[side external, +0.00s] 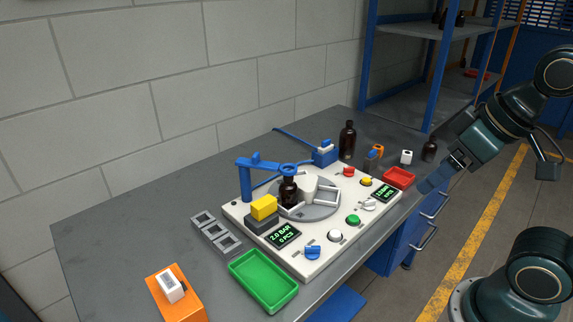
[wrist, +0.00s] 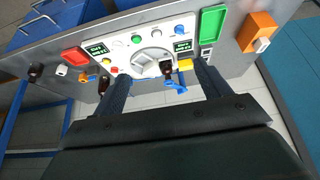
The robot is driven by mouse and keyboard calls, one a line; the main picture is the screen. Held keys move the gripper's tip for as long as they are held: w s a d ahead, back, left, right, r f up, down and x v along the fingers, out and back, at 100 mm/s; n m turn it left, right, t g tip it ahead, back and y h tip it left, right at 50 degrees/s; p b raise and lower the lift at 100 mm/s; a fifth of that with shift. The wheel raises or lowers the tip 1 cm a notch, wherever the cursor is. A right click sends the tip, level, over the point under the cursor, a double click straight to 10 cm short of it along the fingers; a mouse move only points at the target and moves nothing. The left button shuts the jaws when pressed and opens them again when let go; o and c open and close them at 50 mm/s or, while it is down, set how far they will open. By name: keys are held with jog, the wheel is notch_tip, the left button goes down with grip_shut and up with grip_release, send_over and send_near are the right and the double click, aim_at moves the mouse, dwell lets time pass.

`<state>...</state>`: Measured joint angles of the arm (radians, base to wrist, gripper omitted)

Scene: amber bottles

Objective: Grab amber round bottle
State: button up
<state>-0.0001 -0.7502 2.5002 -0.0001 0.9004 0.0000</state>
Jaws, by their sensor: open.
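Three amber bottles with dark caps stand upright on the bench area in the side view. One (side external: 288,191) is on the grey turntable, a taller one (side external: 347,141) is behind the white panel, and one (side external: 429,149) is at the far right end. In the wrist view they are the turntable bottle (wrist: 166,68), the tall bottle (wrist: 103,85) and the end bottle (wrist: 35,72). I cannot tell which the task means. My gripper (side external: 430,184) is open and empty, near the bench's right front edge. Its fingers (wrist: 160,75) spread wide in the wrist view.
The white panel (side external: 322,262) carries knobs, displays and a turntable (side external: 305,212). A blue arm with a ring (side external: 260,165) reaches over the turntable bottle. A green tray (side external: 262,280), red tray (side external: 399,177), orange block (side external: 175,295) and grey holders (side external: 216,232) surround it. The bench's back left is clear.

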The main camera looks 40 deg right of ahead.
jog(key=w+d+r+m+g+h, duration=0.1)
jog(key=w+d+r+m, duration=0.2)
jog(key=w+d, duration=0.6)
jog(key=w+d+r+m+h, duration=0.2)
jog(key=w+d+r+m, duration=0.1)
jog(key=w+d, duration=0.6)
jog(key=m+g+h, duration=0.1)
jog(key=m+g, duration=0.2)
jog(key=m, duration=0.5)
send_over(433, 138)
jog(key=s+a, duration=0.1)
jog(key=a, duration=0.3)
notch_tip(433, 138, down, 20)
jog(key=shift+s+x, duration=0.2)
jog(key=shift+x, duration=4.3)
jog(key=shift+d, duration=0.15)
